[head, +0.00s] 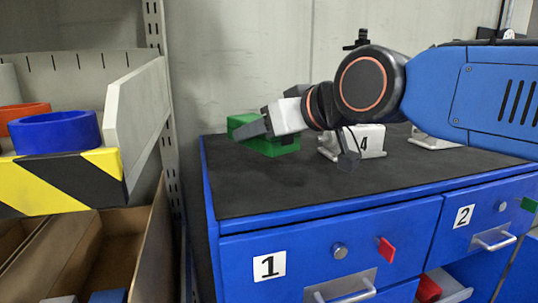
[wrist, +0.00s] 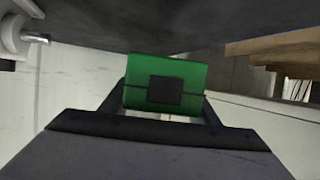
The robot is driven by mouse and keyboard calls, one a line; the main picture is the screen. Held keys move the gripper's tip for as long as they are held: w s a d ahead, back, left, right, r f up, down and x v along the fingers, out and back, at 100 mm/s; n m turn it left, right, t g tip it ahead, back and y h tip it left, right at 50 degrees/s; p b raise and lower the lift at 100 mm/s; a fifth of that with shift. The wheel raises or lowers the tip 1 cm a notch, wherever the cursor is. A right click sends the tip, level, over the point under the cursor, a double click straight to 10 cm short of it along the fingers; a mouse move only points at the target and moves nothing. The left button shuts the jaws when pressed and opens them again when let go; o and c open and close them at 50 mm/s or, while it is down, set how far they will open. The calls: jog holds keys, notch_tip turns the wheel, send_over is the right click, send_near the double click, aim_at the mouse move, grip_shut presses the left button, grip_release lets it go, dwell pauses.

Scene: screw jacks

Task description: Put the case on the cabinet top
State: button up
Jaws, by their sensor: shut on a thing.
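The green case (head: 284,146) is at the back left of the cabinet's dark top (head: 260,190). My gripper (head: 258,124) is shut on the case, with a finger along its side. In the wrist view the case (wrist: 190,74) sits between both fingers, with a dark square patch on its face. The case is very close to the dark top; I cannot tell whether it touches. My gripper hides part of the case in the head view.
The front of the top is clear. Left is a shelf with a blue ring (head: 55,132) and an orange ring (head: 24,112).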

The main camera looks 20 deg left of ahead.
aim_at(287, 151)
jog(key=shift+f, duration=2.65)
jog(key=shift+f, duration=0.1)
jog(key=o, duration=1.4)
jog(key=v, duration=1.2)
jog(key=shift+s+d, duration=0.1)
